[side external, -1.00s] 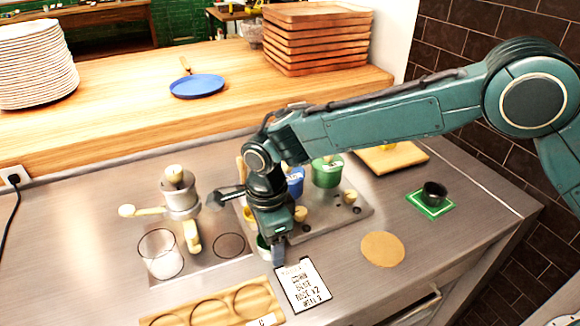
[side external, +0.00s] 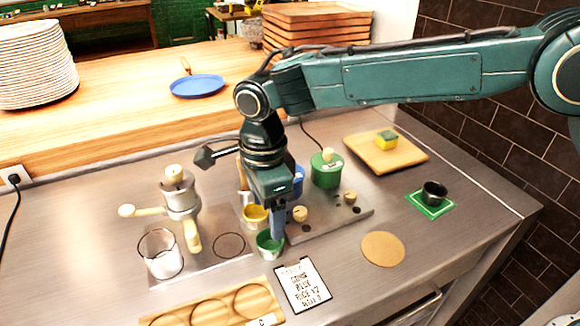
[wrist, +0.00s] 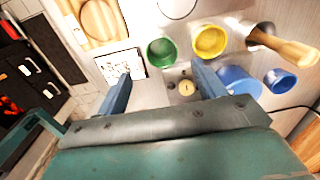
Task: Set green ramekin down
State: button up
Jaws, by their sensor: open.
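The green ramekin (side external: 268,246) stands upright on the steel counter, in front of the yellow ramekin (side external: 255,216). In the wrist view the green ramekin (wrist: 162,52) looks empty and lies just beyond the fingertips, beside the yellow ramekin (wrist: 210,42). My gripper (side external: 278,236) is just above and behind the green ramekin in the side view, where one finger hides part of its rim. In the wrist view my gripper (wrist: 161,72) has its two fingers wide apart with nothing between them.
An order card (side external: 303,284) and a wooden board with round recesses (side external: 215,312) lie in front. A hob plate with a green pot (side external: 327,170) and a partly hidden blue pot (side external: 297,181) is behind. Counter around the round tan mat (side external: 382,249) is clear.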

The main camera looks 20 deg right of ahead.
jog(key=shift+r, duration=2.5)
jog(key=shift+d, duration=0.1)
